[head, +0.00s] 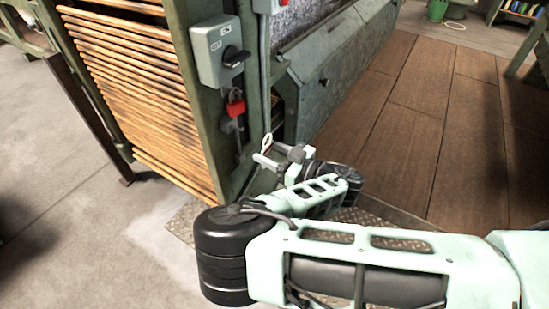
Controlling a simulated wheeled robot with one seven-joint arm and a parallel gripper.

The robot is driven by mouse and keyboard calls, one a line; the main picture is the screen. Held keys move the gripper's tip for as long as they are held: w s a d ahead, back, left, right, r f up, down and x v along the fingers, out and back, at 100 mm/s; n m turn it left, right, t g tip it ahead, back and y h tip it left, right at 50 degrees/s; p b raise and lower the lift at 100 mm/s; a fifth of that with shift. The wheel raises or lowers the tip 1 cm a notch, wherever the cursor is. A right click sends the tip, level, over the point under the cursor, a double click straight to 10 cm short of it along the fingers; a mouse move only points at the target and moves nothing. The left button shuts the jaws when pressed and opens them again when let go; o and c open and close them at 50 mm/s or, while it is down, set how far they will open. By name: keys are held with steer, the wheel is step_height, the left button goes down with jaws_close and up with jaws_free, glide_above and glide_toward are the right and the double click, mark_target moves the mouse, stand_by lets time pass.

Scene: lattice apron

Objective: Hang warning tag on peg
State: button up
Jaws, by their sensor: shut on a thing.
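My gripper (279,157) is low in front of the green machine post, below and to the right of the switch box. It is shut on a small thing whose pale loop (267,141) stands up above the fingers. This looks like the warning tag; the rest of it is hidden or too small to make out. A red padlock-like piece (236,105) hangs on the post under the grey switch box (216,52). A small grey fitting (231,125) sits just below the red piece; I cannot tell whether it is the peg. The loop is apart from both.
A slatted wooden panel (130,85) fills the machine's left side. A grey conduit (264,75) runs down right of the box. Wood-plank floor (430,120) on the right is clear; a green bucket (437,10) stands far back.

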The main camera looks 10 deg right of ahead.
steer(key=shift+b+x, duration=1.55)
steer(key=shift+x, duration=1.2)
steer(key=shift+p+x, duration=0.3)
steer(key=shift+x, duration=0.65)
steer(key=shift+w+a, duration=0.1)
steer(key=shift+w, duration=0.05)
steer(key=shift+w+a, duration=0.4)
steer(key=shift+a, duration=0.1)
steer(key=shift+w+a+f, duration=0.1)
steer(key=shift+a+f, duration=0.05)
steer(key=shift+f, duration=0.35)
stand_by(0.4)
